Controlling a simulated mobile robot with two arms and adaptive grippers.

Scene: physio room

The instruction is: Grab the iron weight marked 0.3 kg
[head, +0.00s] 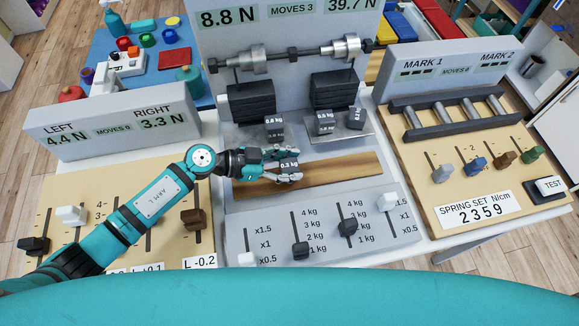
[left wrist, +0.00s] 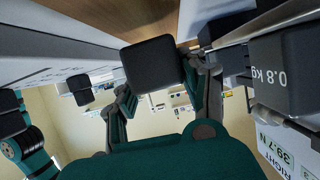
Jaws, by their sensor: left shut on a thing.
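The dark iron weight marked 0.3 kg (head: 289,166) is between the fingers of my left gripper (head: 292,168), over the wooden strip in the middle of the head view. The gripper is shut on it. In the left wrist view the weight (left wrist: 152,64) is a plain dark block between the two fingers, its marking turned away. I cannot tell whether it touches the wood. My right gripper is in neither view.
Behind the gripper stand other dark weights: one marked 0.8 kg (head: 274,127), one 0.5 kg (head: 325,121) and a small one (head: 355,118). The wooden strip (head: 345,168) is bare to the right. Slider panels with knobs (head: 348,227) lie in front and at both sides.

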